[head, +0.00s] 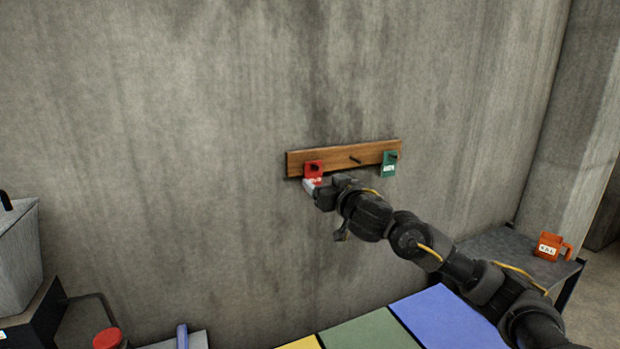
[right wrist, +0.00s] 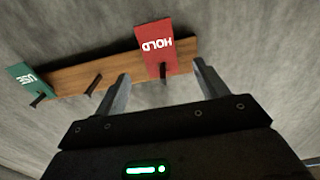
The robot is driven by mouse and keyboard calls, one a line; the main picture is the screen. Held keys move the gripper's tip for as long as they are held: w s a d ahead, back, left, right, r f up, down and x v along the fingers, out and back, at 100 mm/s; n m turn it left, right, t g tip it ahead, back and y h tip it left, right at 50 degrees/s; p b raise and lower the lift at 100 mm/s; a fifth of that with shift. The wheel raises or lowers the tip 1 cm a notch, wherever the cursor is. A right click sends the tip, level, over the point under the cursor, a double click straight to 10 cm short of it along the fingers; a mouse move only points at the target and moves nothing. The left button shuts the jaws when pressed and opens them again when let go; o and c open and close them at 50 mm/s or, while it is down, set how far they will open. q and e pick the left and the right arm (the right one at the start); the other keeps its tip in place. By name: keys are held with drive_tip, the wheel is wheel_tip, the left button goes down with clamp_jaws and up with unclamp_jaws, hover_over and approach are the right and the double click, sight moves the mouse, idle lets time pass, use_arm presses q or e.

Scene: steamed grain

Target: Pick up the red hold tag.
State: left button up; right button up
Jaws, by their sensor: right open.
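The red hold tag (head: 313,169) hangs on the left peg of a wooden peg rail (head: 330,157) on the concrete wall. In the right wrist view the red tag (right wrist: 166,48) shows the word HOLD and lies between the two fingers, apart from both as far as I can see. My right gripper (head: 316,187) is open at the tag's lower part and partly covers it in the head view. It also shows in the right wrist view (right wrist: 158,88) with fingers spread. My left gripper is not in view.
A green tag (head: 389,164) hangs on the right peg; the middle peg (head: 355,160) is bare. An orange mug-like thing (head: 550,246) stands on a dark side table (head: 505,250). Yellow, green and blue panels lie below. A grey box (head: 18,252) stands at the left.

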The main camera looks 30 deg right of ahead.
sight(314, 173)
drive_tip(key=w+p, duration=0.1)
drive_tip(key=w, duration=0.1)
drive_tip(key=w+p, duration=0.1)
drive_tip(key=w, duration=0.2)
drive_tip(key=shift+d+r, duration=0.1)
drive_tip(key=shift+d, duration=0.1)
drive_tip(key=shift+w, duration=0.2)
drive_tip(key=shift+s, duration=0.1)
drive_tip(key=shift+c, duration=0.4)
drive_tip(key=c, duration=1)
